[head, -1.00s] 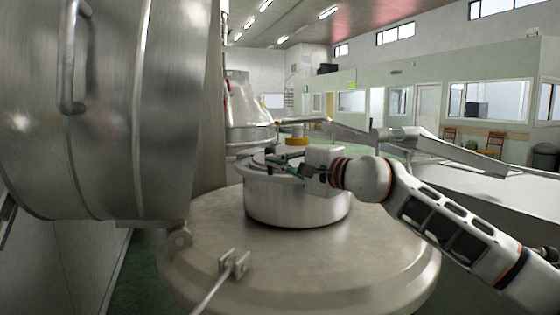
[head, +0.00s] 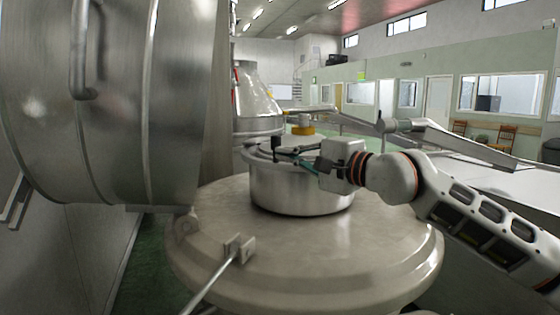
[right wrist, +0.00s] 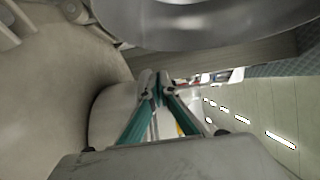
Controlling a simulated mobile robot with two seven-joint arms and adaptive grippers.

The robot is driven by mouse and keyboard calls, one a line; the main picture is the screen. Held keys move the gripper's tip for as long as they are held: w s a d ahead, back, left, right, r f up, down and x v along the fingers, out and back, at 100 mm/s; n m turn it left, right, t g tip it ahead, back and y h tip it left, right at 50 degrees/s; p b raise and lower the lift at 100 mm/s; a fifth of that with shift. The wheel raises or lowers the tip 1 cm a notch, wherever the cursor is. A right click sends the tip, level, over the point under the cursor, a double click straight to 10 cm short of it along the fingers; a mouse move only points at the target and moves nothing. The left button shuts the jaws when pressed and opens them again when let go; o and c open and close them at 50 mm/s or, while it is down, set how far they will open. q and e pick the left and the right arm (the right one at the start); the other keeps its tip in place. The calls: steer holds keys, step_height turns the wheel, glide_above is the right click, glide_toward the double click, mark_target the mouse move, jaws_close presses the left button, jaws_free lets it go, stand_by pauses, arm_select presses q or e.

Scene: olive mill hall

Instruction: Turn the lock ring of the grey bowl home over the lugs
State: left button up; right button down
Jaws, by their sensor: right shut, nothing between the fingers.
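The grey bowl (head: 300,192) is a steel drum standing in the middle of the round machine base in the head view. The lock ring (head: 262,157) lies on its top, with a small black upright piece (head: 277,143) at its near left part. My right gripper (head: 292,159) reaches in from the right over the bowl's top. Its fingers are shut and empty, close to the black piece; I cannot tell whether they touch. In the right wrist view the fingertips (right wrist: 157,82) meet. The lugs cannot be made out. My left gripper is not in view.
A large open steel hood (head: 120,110) with a handle fills the left. The machine base (head: 290,255) has a wide bare rim around the bowl, with a hinge bracket (head: 238,250) at the front. A steel cone (head: 257,100) and a yellow part (head: 303,130) stand behind.

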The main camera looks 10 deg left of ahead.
steer(key=s, duration=0.6)
steer(key=shift+b, duration=0.4)
steer(key=shift+s+a, duration=0.1)
steer(key=shift+s, duration=0.05)
